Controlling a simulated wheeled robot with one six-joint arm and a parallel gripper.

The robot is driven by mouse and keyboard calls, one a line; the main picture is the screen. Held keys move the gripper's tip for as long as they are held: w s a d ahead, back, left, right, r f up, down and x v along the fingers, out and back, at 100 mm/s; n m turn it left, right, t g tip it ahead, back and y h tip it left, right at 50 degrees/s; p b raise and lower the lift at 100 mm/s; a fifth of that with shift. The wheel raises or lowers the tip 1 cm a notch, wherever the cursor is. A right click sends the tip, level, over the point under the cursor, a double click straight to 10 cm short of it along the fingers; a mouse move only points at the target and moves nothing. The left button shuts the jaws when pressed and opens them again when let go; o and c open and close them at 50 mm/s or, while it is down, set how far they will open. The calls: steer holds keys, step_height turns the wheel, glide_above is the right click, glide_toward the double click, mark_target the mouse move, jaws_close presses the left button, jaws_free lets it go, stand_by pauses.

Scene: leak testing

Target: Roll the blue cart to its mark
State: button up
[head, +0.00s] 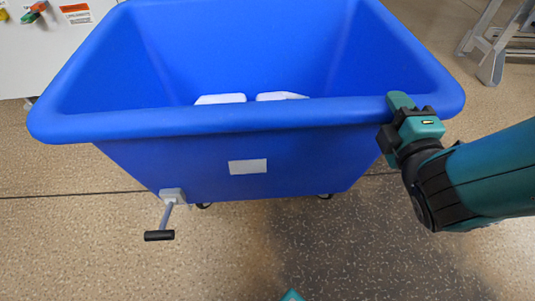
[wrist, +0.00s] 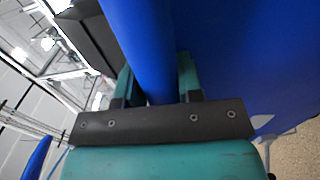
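The blue cart (head: 190,150) is a large open tub on small casters, filling the upper middle of the head view. Its near rim runs across the picture. My gripper (head: 402,104) is at the right end of that near rim, with its fingers on either side of it. In the wrist view the blue rim (wrist: 145,45) passes between the two teal fingers of my gripper (wrist: 158,80), which look closed on it. A lever with a black handle (head: 160,235) sticks out low on the cart's near left side. I see no floor mark for the cart.
White objects (head: 222,99) lie inside the cart. A white cabinet (head: 45,60) with coloured valve handles stands at the upper left. A grey metal frame (head: 492,62) stands at the upper right. The speckled floor (head: 80,250) in front of the cart is clear.

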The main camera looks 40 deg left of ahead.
jaws_close()
steer(key=shift+w+a+r+p, duration=0.1)
steer(key=shift+p, duration=0.2)
steer(key=shift+p+x, duration=1.15)
steer(key=shift+p, duration=0.8)
steer(key=shift+w+a+p, duration=0.3)
steer(key=shift+a+p, duration=0.1)
steer(key=shift+p, duration=0.65)
steer(key=shift+w+a+p, duration=0.15)
steer(key=shift+p, duration=0.15)
steer(key=shift+w+a+r+p, duration=0.1)
steer(key=shift+w+a+p, duration=0.35)
steer(key=shift+p, duration=1.5)
steer(key=shift+w+a+p, duration=0.35)
steer(key=shift+a+p, duration=0.15)
steer(key=shift+p, duration=1.8)
